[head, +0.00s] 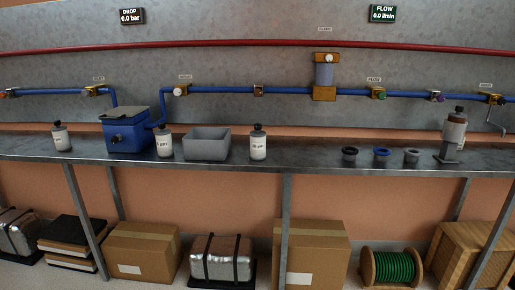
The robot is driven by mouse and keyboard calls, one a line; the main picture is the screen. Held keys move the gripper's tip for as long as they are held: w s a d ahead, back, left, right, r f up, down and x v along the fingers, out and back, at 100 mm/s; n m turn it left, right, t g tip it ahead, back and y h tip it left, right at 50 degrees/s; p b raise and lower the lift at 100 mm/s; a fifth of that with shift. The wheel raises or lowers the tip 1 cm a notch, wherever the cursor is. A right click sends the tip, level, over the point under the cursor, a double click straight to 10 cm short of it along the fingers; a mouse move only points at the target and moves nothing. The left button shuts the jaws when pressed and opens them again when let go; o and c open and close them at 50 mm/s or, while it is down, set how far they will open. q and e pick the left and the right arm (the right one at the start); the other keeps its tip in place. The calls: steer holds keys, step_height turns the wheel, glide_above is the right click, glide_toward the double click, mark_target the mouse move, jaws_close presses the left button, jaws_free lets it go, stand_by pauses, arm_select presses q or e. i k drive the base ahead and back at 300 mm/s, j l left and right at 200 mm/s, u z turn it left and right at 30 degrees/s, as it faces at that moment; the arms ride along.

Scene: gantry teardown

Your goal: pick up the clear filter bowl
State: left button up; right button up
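A clear, bluish bowl-like cylinder (324,75) sits upright between a brass top block and a brass lower block (324,93) on the blue pipe line on the back wall. It looks like the filter bowl, but the view is too small to be sure. A round white part (329,58) is on the front of the top block. Neither of my grippers is in view, so nothing shows touching the bowl.
Below is a long grey bench (315,157). It holds a blue box (127,135), a grey bin (206,145), several white bottles, three small cups (381,157) and a grey stand (447,150) at right. Bench space below the bowl is clear. Boxes (315,255) fill the floor beneath.

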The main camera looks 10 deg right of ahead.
mark_target(452, 134)
steer(key=z, duration=1.25)
